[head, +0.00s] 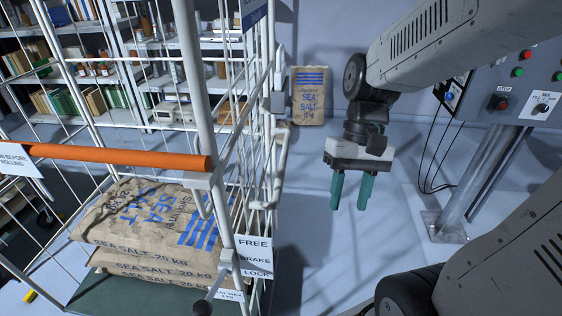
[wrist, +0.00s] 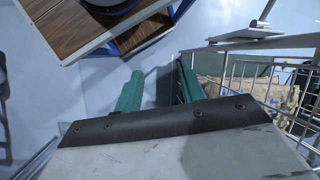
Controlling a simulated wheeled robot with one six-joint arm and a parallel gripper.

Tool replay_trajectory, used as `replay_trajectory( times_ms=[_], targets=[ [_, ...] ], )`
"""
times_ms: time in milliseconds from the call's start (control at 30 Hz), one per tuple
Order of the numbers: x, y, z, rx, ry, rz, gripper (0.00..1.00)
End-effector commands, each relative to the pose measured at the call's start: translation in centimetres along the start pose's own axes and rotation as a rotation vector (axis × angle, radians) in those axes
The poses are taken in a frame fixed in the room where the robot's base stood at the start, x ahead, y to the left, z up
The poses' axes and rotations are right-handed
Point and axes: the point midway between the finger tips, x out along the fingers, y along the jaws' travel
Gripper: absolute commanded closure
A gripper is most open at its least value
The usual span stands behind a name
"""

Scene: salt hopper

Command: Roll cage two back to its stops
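A white wire roll cage (head: 197,100) with an orange handle bar (head: 110,155) fills the left of the head view. Stacked brown sea salt sacks (head: 160,225) lie on its dark green base. A lever with a black knob (head: 203,308) is at its near corner post, beside a FREE, BRAKE, LOCK label (head: 255,257). I cannot tell the lever's setting. The cage also shows at the right of the wrist view (wrist: 228,72). My gripper (head: 350,200) is open and empty, with green fingers pointing down, right of the cage and apart from it. No cage number or stops can be made out.
A sea salt sack (head: 308,95) stands against the back wall. A control panel (head: 520,85) on a post (head: 485,180), with hanging cables, is at the right. Shelves (head: 130,70) stand behind the cage. A wood-topped surface (wrist: 85,30) shows top left in the wrist view.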

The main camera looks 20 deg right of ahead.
Motion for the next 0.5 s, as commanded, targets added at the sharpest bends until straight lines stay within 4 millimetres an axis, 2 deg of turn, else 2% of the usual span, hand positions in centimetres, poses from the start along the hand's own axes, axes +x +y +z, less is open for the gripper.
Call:
replay_trajectory(
  times_ms=[200, 367, 500],
  targets=[
    [2.6, -0.9, -3.7, 0.063, -0.217, -0.253, 0.60],
    [4.2, -1.7, -6.9, 0.086, -0.321, -0.486, 0.60],
    [5.4, -2.2, -10.2, 0.098, -0.364, -0.720, 0.60]
  ],
)
